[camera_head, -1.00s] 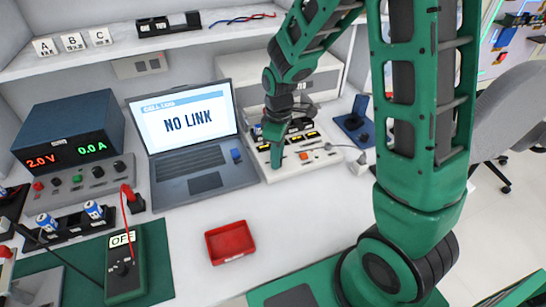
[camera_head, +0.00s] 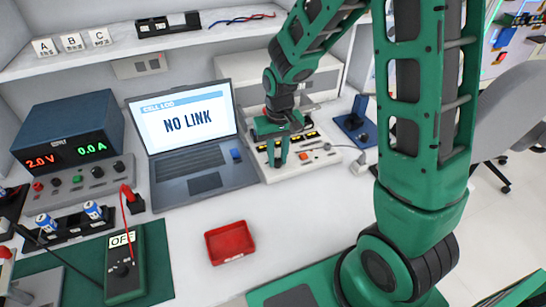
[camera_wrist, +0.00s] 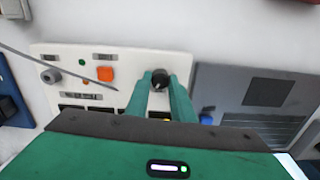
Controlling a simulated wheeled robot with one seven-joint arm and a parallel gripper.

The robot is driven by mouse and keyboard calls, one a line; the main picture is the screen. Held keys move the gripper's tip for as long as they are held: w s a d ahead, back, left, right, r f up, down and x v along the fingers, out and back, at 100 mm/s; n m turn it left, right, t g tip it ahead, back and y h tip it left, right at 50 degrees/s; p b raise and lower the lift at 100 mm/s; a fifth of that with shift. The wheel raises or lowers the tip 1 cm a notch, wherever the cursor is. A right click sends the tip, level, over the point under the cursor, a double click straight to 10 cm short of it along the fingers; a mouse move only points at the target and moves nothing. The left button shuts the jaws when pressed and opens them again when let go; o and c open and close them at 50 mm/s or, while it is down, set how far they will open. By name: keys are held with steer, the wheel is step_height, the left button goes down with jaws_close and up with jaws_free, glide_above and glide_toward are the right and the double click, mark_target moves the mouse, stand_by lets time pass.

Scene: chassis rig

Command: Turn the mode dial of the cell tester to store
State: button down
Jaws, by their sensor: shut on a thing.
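The cell tester (camera_head: 326,160) is a white panel unit right of the laptop. It also fills the upper left of the wrist view (camera_wrist: 120,62), with an orange button (camera_wrist: 105,74) and a grey knob (camera_wrist: 52,76). Its black mode dial (camera_wrist: 161,81) sits near the panel edge by the laptop. My gripper (camera_wrist: 162,78) points down at the dial, one green finger on each side, shut on it. In the head view my gripper (camera_head: 277,160) stands at the tester's left front and hides the dial. The dial's pointer and mode labels cannot be read.
The laptop (camera_head: 205,185), reading NO LINK, stands close beside my gripper. A red tray (camera_head: 230,257) lies on clear bench in front. A cable (camera_head: 348,148) runs from the tester's right side. A blue device (camera_head: 355,122) stands behind right.

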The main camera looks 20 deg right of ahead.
mark_target(278, 160)
steer(key=m, duration=0.3)
steer(key=shift+s+d+f+m, duration=0.1)
steer(key=shift+s+m, duration=0.1)
steer(key=shift+m, duration=0.1)
stand_by(0.3)
steer(key=c, duration=1.5)
jaws_free()
steer(key=shift+c, duration=0.2)
steer(key=shift+w+r, duration=0.15)
steer(key=shift+r, duration=0.4)
step_height(278, 160, up, 10)
steer(key=shift+f, duration=0.15)
